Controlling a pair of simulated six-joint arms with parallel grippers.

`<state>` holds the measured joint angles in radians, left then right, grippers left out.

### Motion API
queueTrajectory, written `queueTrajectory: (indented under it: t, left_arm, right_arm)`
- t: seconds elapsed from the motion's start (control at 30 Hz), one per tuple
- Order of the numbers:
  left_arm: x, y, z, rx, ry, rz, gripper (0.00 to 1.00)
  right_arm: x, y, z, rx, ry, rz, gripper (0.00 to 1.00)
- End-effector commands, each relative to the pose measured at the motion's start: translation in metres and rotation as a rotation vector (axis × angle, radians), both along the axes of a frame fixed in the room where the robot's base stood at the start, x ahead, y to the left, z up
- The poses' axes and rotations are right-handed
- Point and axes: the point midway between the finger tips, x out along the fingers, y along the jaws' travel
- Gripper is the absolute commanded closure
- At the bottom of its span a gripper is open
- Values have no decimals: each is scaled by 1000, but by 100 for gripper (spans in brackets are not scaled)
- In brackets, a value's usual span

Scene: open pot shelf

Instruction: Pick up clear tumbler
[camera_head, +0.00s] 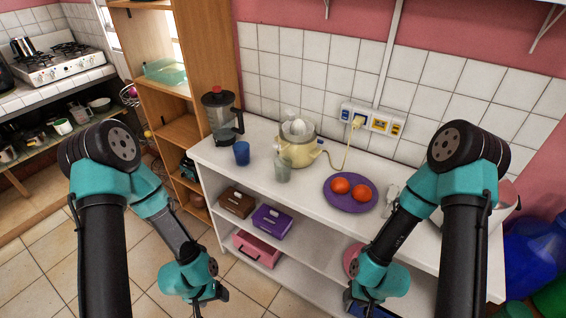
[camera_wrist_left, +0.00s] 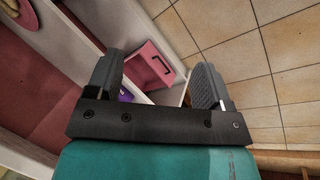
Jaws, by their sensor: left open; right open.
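The clear tumbler (camera_head: 283,169) stands upright on the white counter, just in front of the cream juicer and to the right of a blue cup. My left gripper (camera_head: 208,300) hangs low in front of the shelf, well below and to the left of the tumbler. In the left wrist view its two fingers (camera_wrist_left: 160,85) are spread apart with nothing between them. The tumbler is not visible in that view. My right gripper (camera_head: 362,304) is low at the front right of the shelf, away from the tumbler. Its fingertips are hard to make out.
On the counter (camera_head: 228,172) are the blue cup (camera_head: 241,153), a blender (camera_head: 221,115), the juicer (camera_head: 297,146) and a purple plate (camera_head: 338,201) with two red-orange fruits. Brown, purple and pink boxes (camera_head: 258,249) sit on shelves below. Tiled floor lies open at left.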

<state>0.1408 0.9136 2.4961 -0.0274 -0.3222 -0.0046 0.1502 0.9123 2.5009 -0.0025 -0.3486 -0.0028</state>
Motion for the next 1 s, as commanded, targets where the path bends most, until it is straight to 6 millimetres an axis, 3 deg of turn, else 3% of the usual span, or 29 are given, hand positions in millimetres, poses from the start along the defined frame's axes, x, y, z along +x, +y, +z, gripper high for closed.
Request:
queueTrajectory:
  t: [0.17,0.3,0.57,0.83,1.0]
  left_arm:
    - [3,-27,2,-36,41,-244,26]
    - [4,-50,6,-41,104,-577,26]
    - [23,-66,18,112,227,-1228,26]
    - [90,-82,51,512,324,-1818,26]
    - [147,-116,90,895,349,-2092,26]
  right_arm:
    - [0,0,0,0,0,0,57]
    - [0,0,0,0,0,0,57]
    - [0,0,0,0,0,0,57]
    - [0,0,0,0,0,0,57]
    - [0,0,0,0,0,0,57]
